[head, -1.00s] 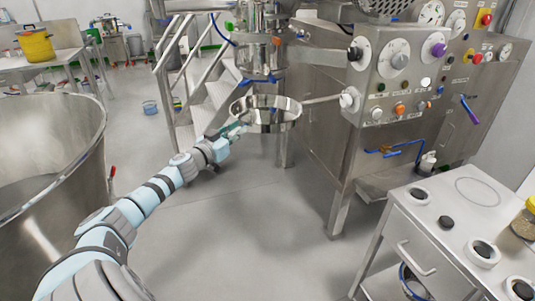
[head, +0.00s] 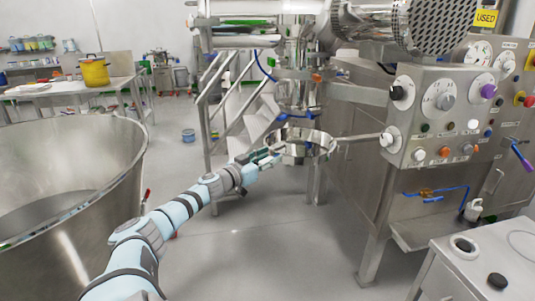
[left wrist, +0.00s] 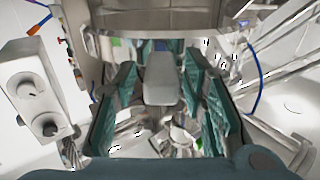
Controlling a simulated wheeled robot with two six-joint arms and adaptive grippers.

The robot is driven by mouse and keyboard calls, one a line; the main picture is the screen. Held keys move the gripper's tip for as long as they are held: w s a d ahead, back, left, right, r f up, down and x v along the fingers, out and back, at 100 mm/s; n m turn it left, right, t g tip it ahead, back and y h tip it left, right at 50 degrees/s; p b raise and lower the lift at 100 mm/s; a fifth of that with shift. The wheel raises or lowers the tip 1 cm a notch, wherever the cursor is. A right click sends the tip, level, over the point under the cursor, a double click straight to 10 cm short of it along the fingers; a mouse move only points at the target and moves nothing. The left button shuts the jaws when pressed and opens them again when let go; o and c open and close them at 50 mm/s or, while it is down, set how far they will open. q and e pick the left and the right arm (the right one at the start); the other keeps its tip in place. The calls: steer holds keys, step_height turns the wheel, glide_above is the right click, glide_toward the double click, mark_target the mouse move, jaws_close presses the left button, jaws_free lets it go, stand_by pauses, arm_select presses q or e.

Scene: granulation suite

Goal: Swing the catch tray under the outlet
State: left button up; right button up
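The catch tray (head: 328,149) is a shiny round metal pan on a side arm from the machine cabinet. In the head view it hangs below the outlet (head: 303,98), a steel column end with blue clamps, with a gap between them. My left gripper (head: 267,157) is at the tray's near left rim. Exact contact is hard to see. My right gripper is not in view.
A control cabinet (head: 440,115) with knobs stands at the right. A large steel bowl (head: 120,165) is at the left, beside my arm. Metal steps (head: 250,125) stand behind the tray. A side cabinet (head: 450,275) is at lower right. The floor in the middle is clear.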

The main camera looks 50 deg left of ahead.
arm_select(q)
step_height(320, 180, up, 10)
steer(key=shift+s+f, duration=0.15)
steer(key=shift+f, duration=0.1)
stand_by(0.4)
